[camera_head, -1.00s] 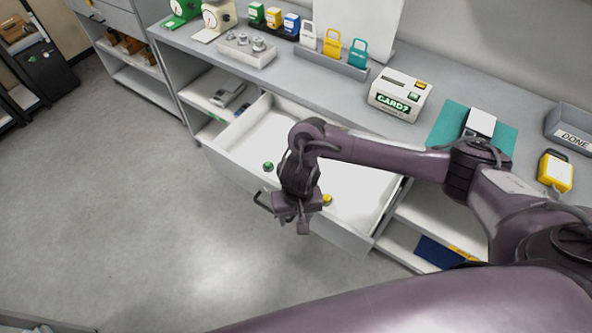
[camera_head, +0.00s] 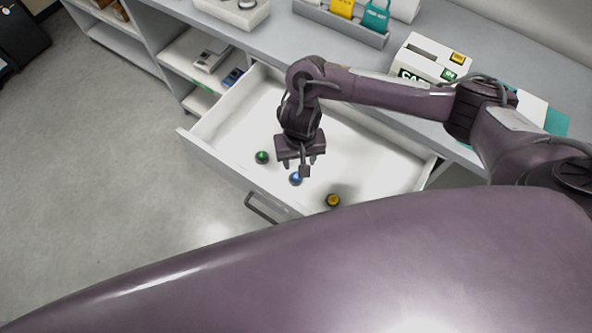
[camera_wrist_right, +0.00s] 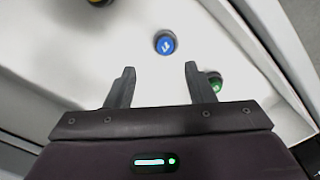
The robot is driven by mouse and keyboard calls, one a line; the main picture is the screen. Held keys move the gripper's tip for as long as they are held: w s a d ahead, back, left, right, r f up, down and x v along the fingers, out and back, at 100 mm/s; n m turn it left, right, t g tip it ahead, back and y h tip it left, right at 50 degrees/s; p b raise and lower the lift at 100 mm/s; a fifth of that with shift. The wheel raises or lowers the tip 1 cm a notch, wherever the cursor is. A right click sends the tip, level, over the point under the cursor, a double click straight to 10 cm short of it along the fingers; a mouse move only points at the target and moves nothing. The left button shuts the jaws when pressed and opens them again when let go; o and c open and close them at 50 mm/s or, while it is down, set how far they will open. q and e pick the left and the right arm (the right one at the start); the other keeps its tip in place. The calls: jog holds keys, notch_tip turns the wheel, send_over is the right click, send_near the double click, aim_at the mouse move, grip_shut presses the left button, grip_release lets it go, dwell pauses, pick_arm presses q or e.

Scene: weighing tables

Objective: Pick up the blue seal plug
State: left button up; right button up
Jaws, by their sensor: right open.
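The blue seal plug (camera_head: 296,179) lies on the white floor of the open drawer, between a green plug and a yellow plug. In the right wrist view the blue plug (camera_wrist_right: 165,43) lies beyond the fingertips, roughly in line with the gap and a little to its right. My right gripper (camera_head: 300,170) is over the drawer, close to the blue plug in the head view, and partly overlaps it. In the right wrist view the right gripper (camera_wrist_right: 160,70) has its two fingers apart with nothing between them. My left gripper is not in view.
The green plug (camera_head: 262,157) and yellow plug (camera_head: 333,200) lie on either side in the drawer (camera_head: 235,118). Drawer walls surround them. Above stands the counter with a card box (camera_head: 432,60) and a tag rack (camera_head: 340,25). A shelf (camera_head: 190,50) is at the left.

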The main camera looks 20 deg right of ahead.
aim_at(296, 176)
notch_tip(296, 176, down, 3)
jog(key=shift+f+b, duration=0.1)
jog(key=shift+b, duration=0.7)
jog(key=shift+w+f, duration=0.1)
jog(key=shift+f, duration=0.1)
jog(key=f, duration=0.1)
jog(key=f+b, duration=0.1)
jog(key=f, duration=0.1)
jog(key=f+b, duration=0.1)
jog(key=shift+a+f, duration=0.2)
jog(key=shift+a, duration=0.2)
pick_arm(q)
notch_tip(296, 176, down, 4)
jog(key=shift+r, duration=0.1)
pick_arm(e)
jog(key=c, duration=1.1)
